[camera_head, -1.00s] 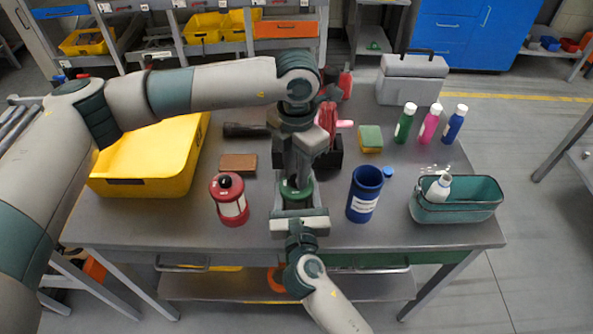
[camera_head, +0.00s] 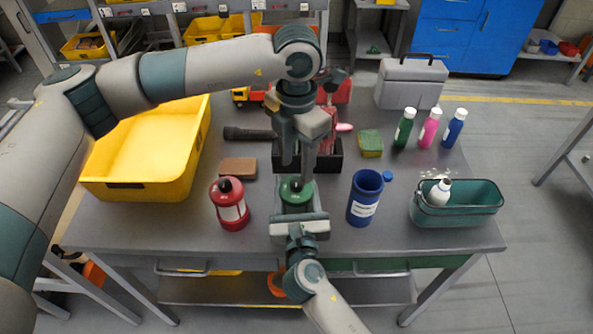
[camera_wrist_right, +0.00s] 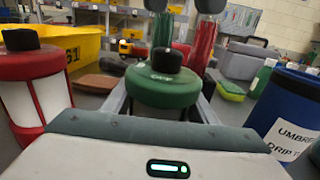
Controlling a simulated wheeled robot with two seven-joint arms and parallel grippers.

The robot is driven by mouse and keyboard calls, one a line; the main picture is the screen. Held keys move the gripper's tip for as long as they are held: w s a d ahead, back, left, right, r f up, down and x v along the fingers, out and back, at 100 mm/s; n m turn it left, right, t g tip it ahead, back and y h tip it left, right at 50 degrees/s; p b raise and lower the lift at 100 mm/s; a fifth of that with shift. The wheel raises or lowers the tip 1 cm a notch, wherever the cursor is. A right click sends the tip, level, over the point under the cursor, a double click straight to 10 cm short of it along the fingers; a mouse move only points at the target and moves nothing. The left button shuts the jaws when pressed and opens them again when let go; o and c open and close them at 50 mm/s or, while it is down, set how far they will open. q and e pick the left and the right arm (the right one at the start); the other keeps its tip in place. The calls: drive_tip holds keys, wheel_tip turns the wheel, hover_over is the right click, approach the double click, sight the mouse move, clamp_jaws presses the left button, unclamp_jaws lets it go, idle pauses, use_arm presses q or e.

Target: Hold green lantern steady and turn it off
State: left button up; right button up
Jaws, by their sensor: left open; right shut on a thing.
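The green lantern (camera_head: 296,192) stands upright near the front middle of the table. Its green cap and black top knob (camera_wrist_right: 166,60) show in the right wrist view. My right gripper (camera_head: 299,222) comes in from the front edge and is shut around the lantern's body, which it largely hides. A red lantern (camera_head: 229,204) with a white panel and black knob stands just left of the green one.
A blue labelled bin (camera_head: 364,198) stands close on the right, a teal basin (camera_head: 470,207) farther right. A yellow crate (camera_head: 135,188) fills the left. A brown block (camera_head: 238,168), a black box (camera_head: 330,166) with red items and a green-yellow sponge (camera_head: 370,144) lie behind.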

sight(296, 182)
use_arm(q)
wheel_tip(296, 182, up, 7)
drive_tip(key=shift+r, duration=0.15)
idle(0.4)
use_arm(e)
drive_tip(key=o, duration=1.4)
drive_tip(key=shift+s, duration=0.1)
drive_tip(key=s, duration=0.8)
drive_tip(key=s+d, duration=0.1)
drive_tip(key=s, duration=0.3)
use_arm(q)
drive_tip(key=shift+s, duration=0.1)
